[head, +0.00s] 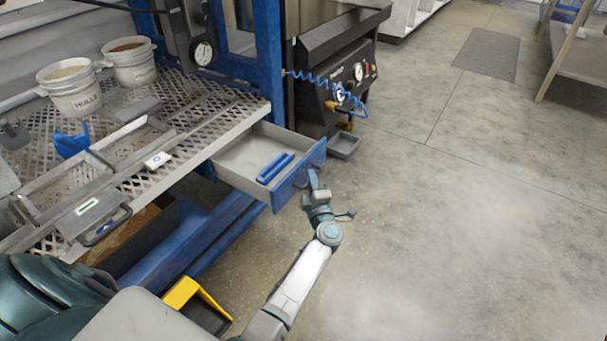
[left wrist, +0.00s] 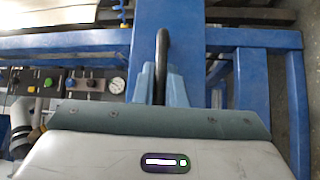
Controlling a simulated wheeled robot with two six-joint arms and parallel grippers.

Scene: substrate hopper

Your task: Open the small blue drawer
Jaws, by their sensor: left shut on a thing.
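The small blue drawer (head: 297,180) is pulled out from under the perforated work shelf. Its front is blue, its inside is grey, and blue bar-like pieces (head: 275,168) lie in it. My left gripper (head: 314,184) is at the outer face of the drawer front. In the left wrist view a dark handle (left wrist: 162,45) stands between the two fingers of my left gripper (left wrist: 163,84), which is shut on it. The blue drawer front (left wrist: 196,38) is behind the handle there. My right gripper is not in view.
The perforated shelf (head: 205,110) holds white buckets (head: 75,88), a blue scoop (head: 72,143) and a grey frame. A dark machine with gauges (head: 340,80) and a small grey tray (head: 344,146) stand beyond the drawer.

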